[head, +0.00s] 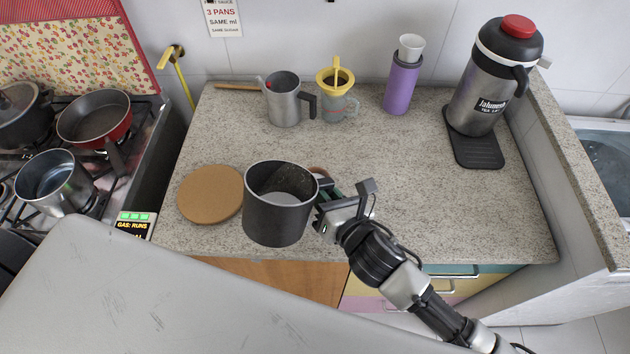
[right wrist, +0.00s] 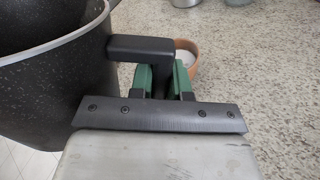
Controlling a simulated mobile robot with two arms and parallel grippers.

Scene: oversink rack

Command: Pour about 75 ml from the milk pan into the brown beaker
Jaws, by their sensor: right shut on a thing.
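My right gripper (head: 334,193) is shut on the handle of a dark speckled milk pan (head: 262,222). The pan looks upright over the front of the counter, with pale liquid (head: 284,198) inside. In the right wrist view the handle (right wrist: 141,48) sits at the green finger pads of the gripper (right wrist: 163,84), and the dark pan (right wrist: 45,85) is at the left. The brown beaker (head: 319,171) is just behind the pan and gripper, mostly hidden in the head view. In the right wrist view the beaker (right wrist: 190,68) shows a brown rim and something white inside. My left gripper is out of view.
A round cork mat (head: 207,196) lies left of the pan. A metal jug (head: 284,103), yellow-topped glass cup (head: 337,103), purple bottle (head: 400,88) and large flask (head: 490,85) stand at the back. The stove with pans (head: 62,180) is left. The counter's right middle is clear.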

